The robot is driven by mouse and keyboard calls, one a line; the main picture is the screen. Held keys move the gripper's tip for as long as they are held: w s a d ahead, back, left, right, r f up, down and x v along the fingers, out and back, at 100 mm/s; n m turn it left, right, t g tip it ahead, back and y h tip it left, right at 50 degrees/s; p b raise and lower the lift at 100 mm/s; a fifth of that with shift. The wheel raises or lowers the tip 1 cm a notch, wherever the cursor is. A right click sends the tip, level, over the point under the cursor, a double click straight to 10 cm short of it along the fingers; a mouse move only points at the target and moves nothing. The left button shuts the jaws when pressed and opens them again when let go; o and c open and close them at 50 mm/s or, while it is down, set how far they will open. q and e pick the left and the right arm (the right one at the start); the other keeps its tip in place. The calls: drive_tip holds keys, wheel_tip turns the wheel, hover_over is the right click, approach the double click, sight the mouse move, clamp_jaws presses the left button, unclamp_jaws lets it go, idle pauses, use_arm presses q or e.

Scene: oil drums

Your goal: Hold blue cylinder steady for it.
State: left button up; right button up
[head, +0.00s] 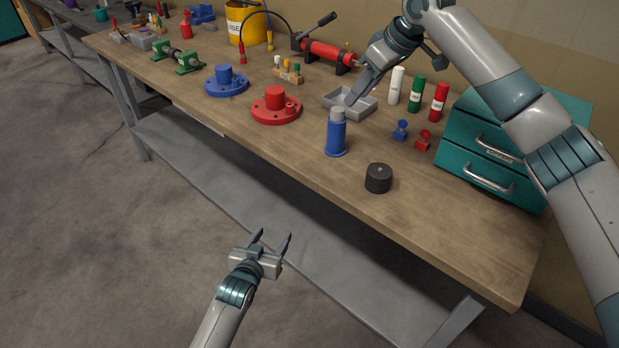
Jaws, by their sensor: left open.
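The blue cylinder (336,135) stands upright on the workbench (440,220) with a grey top and a wider blue foot. Nothing touches it. My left gripper (275,238) is open and empty, in front of the bench's front edge and below-left of the cylinder in the picture. My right gripper (352,100) is over the small grey tray (370,104), behind the cylinder and apart from it. Its fingers are seen nearly edge-on, so their gap and anything between them cannot be made out.
A black round block (378,178) stands just right of the cylinder's front. A red flanged part (276,105) is to its left. Small blue (401,131) and red (423,140) pieces are to the right, before a teal drawer cabinet (480,150). The front bench edge lies between my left gripper and the cylinder.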

use_arm(q)
drive_tip(key=w+r+t, duration=0.2)
drive_tip(key=r, duration=0.8)
drive_tip(key=w+r+t, duration=0.1)
drive_tip(key=w+r, duration=0.2)
drive_tip(key=r, duration=0.8)
drive_tip(key=m+h, duration=0.2)
drive_tip(key=h, duration=0.1)
approach(333, 141)
drive_tip(key=v, duration=0.5)
drive_tip(key=shift+s+f+t, duration=0.15)
drive_tip(key=shift+f+t, duration=0.25)
drive_tip(key=shift+f, duration=0.05)
drive_tip(key=x, duration=1.7)
drive_tip(key=shift+d, duration=0.1)
